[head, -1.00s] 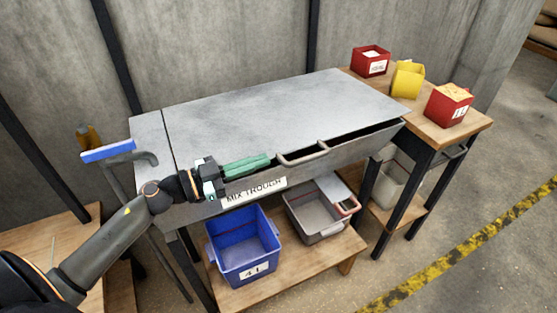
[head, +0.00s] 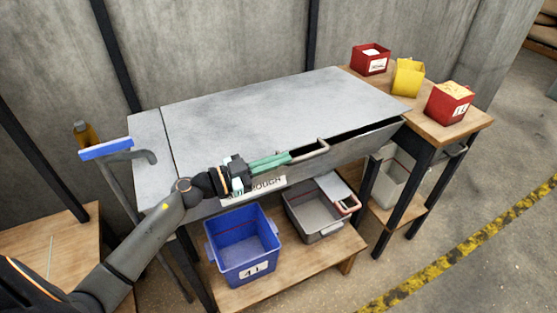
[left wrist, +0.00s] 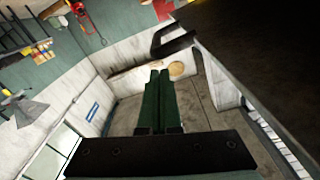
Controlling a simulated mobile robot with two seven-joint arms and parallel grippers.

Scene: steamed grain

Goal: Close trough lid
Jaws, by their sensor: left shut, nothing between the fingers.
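The trough lid (head: 270,110) is a large flat grey metal sheet over the mix trough (head: 350,150). A dark gap shows between its front edge and the trough wall at the right, so it is not fully down there. A bar handle (head: 322,145) sits on the lid's front edge; it shows dark in the left wrist view (left wrist: 172,42). My left gripper (head: 288,157) has green fingers, shut and empty, pointing right along the front edge. Its tips are at the handle's left end; whether they touch cannot be told. The fingers also show in the left wrist view (left wrist: 159,75).
A side table (head: 425,115) at the right holds a red bin (head: 370,62), a yellow bin (head: 407,80) and another red bin (head: 447,108). A blue bin (head: 240,240) and a grey tub (head: 315,220) stand on the shelf below. A blue-topped handle (head: 106,149) stands at the left.

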